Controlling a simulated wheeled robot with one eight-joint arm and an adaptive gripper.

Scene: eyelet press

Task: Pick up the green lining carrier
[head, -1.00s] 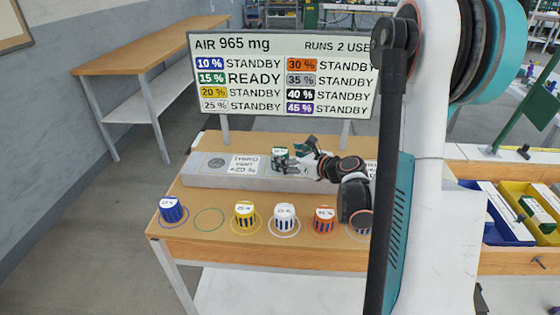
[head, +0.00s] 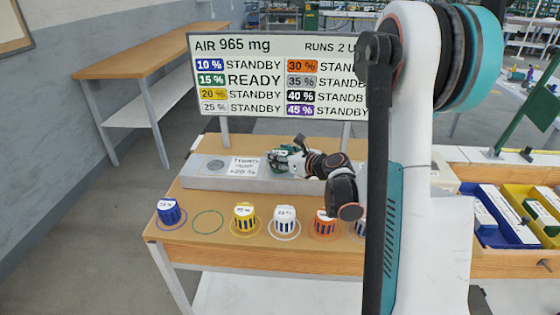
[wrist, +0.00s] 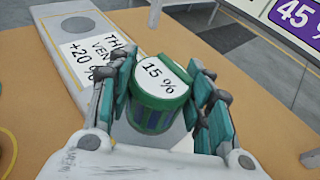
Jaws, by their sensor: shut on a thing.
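The green lining carrier (wrist: 155,112) is a green cup with a white lid marked 15 %. In the wrist view it sits between the teal-padded fingers of my gripper (wrist: 160,85), which is shut on it from both sides. In the head view my gripper (head: 291,160) is over the right part of the grey bar on the bench, and the fingers hide most of the carrier. I cannot tell whether the carrier touches the bar. A green ring (head: 208,222) on the bench is empty.
Blue (head: 170,213), yellow (head: 244,217), white (head: 284,219) and orange (head: 325,223) carriers stand along the bench front. The grey bar (head: 205,176) has a round disc at its left and a printed label. A status board (head: 280,75) stands behind, with 15 % READY.

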